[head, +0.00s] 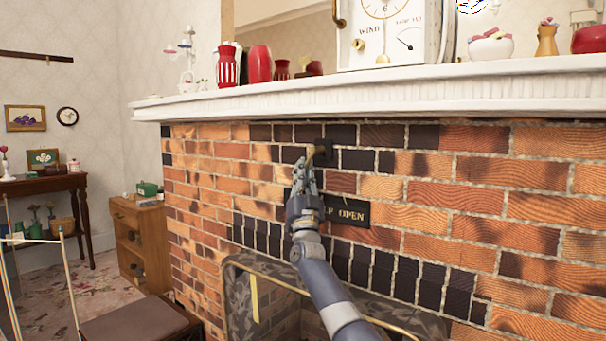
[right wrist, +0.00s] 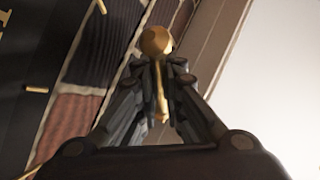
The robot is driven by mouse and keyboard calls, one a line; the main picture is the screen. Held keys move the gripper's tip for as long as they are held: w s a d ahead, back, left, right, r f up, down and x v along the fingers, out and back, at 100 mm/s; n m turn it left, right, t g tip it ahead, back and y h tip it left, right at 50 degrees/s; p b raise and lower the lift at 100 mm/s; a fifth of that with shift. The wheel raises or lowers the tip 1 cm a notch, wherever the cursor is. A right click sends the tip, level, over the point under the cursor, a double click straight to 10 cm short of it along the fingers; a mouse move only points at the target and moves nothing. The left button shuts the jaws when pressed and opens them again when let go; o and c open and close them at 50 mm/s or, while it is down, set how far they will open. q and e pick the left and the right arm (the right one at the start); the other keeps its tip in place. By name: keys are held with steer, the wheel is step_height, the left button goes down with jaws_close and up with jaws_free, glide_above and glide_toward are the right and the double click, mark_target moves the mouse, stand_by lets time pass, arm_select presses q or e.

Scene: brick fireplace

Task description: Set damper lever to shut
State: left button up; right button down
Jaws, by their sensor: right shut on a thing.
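The damper lever is a brass rod with a round knob, seen in the right wrist view (right wrist: 156,41). My left gripper is in neither view.
The white mantel (head: 400,92) juts out just above my right gripper and bears a clock (head: 388,35), red vases (head: 260,63) and a bowl. The hearth opening with its patterned surround (head: 236,285) is below.

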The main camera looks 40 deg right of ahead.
steer(key=shift+f, duration=0.1)
steer(key=c, duration=1.7)
jaws_free()
